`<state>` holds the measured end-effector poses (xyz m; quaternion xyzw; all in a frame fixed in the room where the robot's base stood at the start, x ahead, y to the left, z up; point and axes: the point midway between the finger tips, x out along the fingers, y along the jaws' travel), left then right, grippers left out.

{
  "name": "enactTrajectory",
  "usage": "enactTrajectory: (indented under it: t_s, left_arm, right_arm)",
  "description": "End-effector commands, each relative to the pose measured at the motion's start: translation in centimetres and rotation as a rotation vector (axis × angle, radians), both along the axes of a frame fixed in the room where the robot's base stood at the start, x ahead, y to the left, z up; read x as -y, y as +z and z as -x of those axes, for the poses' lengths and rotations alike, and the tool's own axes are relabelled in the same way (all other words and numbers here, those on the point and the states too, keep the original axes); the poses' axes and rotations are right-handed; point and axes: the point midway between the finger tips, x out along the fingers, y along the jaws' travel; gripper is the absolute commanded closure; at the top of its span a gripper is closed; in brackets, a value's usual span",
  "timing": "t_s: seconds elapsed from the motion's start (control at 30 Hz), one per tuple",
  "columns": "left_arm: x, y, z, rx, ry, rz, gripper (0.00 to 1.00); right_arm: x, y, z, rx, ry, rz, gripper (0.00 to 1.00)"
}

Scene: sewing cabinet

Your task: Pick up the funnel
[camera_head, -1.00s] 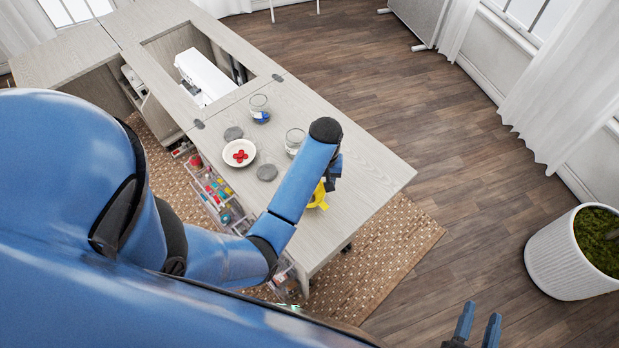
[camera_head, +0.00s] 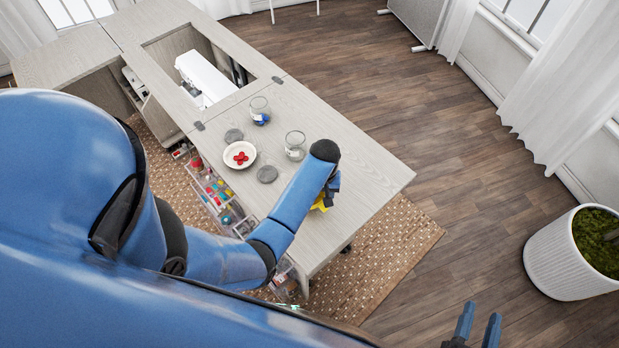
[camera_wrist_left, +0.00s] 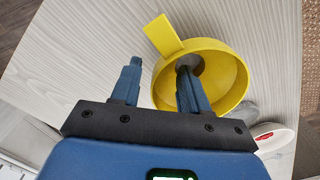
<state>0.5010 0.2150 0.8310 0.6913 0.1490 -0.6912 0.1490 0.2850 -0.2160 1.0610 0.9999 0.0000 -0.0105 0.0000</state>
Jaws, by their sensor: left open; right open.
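The yellow funnel (camera_head: 320,206) is on the light wood cabinet top, near its front edge, mostly hidden by my left arm in the head view. In the left wrist view the funnel (camera_wrist_left: 236,75) shows its round wide mouth and a flat tab. My left gripper (camera_wrist_left: 160,63) is open at the funnel. One finger is over or inside the mouth, and the other is outside the rim; the wall lies between them. I cannot tell whether either touches it. My right gripper (camera_head: 478,328) is open and empty at the bottom right, over the floor.
On the cabinet top (camera_head: 365,165) stand two glass jars (camera_head: 295,145) (camera_head: 260,110), a white dish (camera_head: 232,159) with red pieces and two grey discs (camera_head: 267,174) (camera_head: 233,135). A white sewing machine (camera_head: 203,78) sits in the opening. The top's right end is clear.

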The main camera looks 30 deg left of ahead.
Motion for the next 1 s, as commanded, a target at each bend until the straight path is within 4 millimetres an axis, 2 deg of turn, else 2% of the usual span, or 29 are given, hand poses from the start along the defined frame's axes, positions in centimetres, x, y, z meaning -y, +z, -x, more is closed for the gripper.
enactTrajectory:
  t_s: [0.03,0.3,0.77,1.0]
  left_arm:
    - [0.00,0.01,-0.01,0.000,0.000,0.000,0.61]
    - [0.00,0.02,0.00,0.000,0.000,0.000,1.00]
    - [0.05,-0.09,0.14,-0.005,0.000,0.002,1.00]
    - [0.05,0.77,0.11,-0.004,0.000,0.002,1.00]
  right_arm:
    - [0.00,0.00,0.00,0.000,0.000,0.000,0.57]
    - [0.00,0.00,0.00,0.000,0.000,0.000,0.57]
    - [0.00,-0.03,0.00,0.000,0.000,0.000,0.57]
    - [0.00,-0.07,0.00,0.000,0.000,0.000,0.57]
